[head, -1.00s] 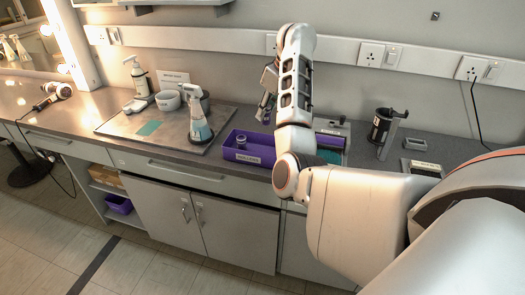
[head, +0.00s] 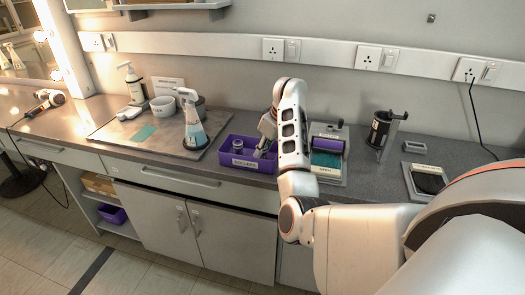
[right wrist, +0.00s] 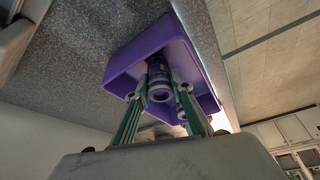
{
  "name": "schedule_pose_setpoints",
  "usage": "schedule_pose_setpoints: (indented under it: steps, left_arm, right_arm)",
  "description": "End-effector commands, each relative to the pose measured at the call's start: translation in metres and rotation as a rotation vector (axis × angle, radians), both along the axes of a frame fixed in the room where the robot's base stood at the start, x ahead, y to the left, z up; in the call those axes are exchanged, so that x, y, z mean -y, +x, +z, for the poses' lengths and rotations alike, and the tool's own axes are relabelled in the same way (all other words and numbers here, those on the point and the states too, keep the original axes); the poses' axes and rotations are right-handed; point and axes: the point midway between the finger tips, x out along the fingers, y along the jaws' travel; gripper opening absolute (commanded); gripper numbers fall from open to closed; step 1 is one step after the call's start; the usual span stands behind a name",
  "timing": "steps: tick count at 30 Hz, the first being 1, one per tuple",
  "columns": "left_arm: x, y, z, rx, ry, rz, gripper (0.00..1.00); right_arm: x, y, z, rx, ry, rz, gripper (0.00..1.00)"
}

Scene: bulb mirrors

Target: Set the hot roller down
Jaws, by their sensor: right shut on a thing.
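My right gripper (head: 264,148) reaches down into the purple tray (head: 228,162), which has a white label on its front. In the right wrist view its green-sided fingers (right wrist: 162,103) are shut on a dark purple roller (right wrist: 159,78) with a pale ring end. The held roller is at or inside the tray (right wrist: 118,65); I cannot tell whether it touches the floor. Another small purple roller (head: 238,146) stands upright in the tray, left of the gripper. My arm hides most of the held roller in the head view. My left gripper is not in view.
A spray bottle (head: 193,125) stands left of the tray on a metal mat (head: 115,130). A hair dryer (head: 48,98) lies far left.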

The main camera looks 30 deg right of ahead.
Motion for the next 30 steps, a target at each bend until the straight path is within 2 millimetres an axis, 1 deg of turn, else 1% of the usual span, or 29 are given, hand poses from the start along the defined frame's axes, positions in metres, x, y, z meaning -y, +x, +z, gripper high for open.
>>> schedule_pose_setpoints:
  steps: [5, 9, 10, 12, 23, 26, 29, 30]
  left_arm:
    - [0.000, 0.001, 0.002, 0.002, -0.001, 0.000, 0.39]
    - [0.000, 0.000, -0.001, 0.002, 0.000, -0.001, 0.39]
    - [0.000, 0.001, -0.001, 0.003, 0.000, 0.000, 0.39]
    - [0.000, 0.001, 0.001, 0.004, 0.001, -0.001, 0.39]
    - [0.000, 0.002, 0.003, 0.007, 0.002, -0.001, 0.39]
    - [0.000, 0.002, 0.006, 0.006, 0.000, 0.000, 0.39]
    - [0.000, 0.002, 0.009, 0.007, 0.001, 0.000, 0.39]
    - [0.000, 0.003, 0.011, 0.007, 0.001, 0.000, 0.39]
  right_arm:
    - [0.000, 0.000, 0.001, 0.001, -0.001, 0.000, 0.01]
    - [0.000, 0.000, -0.003, 0.001, -0.001, 0.000, 0.01]
    - [0.000, 0.000, -0.003, 0.000, -0.001, 0.000, 0.24]
    - [0.000, 0.000, -0.002, 0.000, -0.001, 0.000, 0.39]
    - [0.001, 0.000, 0.000, 0.002, -0.002, 0.000, 0.39]
    - [0.001, -0.001, 0.008, 0.003, -0.002, 0.000, 0.39]
    - [0.003, -0.006, 0.022, 0.004, -0.003, -0.002, 0.39]
    - [0.004, -0.009, 0.030, 0.006, -0.002, -0.002, 0.39]
